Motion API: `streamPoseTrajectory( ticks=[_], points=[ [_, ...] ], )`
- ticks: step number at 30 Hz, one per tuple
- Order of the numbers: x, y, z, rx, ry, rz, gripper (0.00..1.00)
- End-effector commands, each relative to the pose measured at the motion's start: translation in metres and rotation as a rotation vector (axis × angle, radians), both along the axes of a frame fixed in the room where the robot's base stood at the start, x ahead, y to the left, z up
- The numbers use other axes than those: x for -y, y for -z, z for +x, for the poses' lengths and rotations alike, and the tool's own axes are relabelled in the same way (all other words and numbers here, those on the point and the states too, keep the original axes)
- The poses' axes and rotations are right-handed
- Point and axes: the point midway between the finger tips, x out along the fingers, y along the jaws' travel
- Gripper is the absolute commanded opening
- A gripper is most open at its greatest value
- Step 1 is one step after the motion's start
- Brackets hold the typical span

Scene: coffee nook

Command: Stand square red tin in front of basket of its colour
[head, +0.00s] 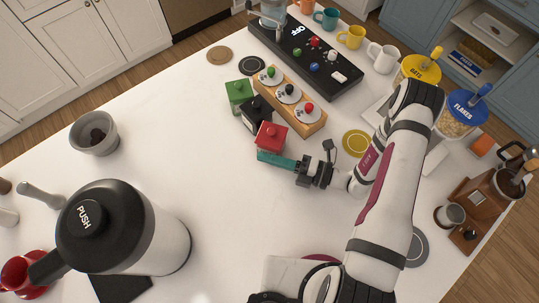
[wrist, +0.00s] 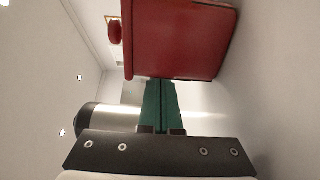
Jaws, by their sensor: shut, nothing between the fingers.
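The square red tin (head: 270,138) with a red knob stands upright on the white counter, at the near end of a row of tins. The red-knobbed basket (head: 309,108) is at the rack's near right end. My gripper (head: 262,157) has its teal fingers shut and empty, low on the tin's near side. In the wrist view the red tin (wrist: 180,40) fills the space just beyond the fingertips (wrist: 158,84); I cannot tell whether they touch.
A black tin (head: 255,114) and a green tin (head: 239,96) stand beside the red tin along the rack. A black panel (head: 335,82) with coloured knobs lies beyond. A yellow disc (head: 355,143) lies right of the rack.

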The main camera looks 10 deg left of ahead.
Motion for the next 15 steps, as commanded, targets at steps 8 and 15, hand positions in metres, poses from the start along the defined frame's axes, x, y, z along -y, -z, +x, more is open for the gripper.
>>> streamPoseTrajectory(
  ticks=[8, 15],
  points=[
    [0.002, 0.000, 0.003, -0.001, 0.000, 0.000, 0.00],
    [0.008, 0.000, 0.014, 0.002, 0.001, 0.000, 0.00]
  ],
)
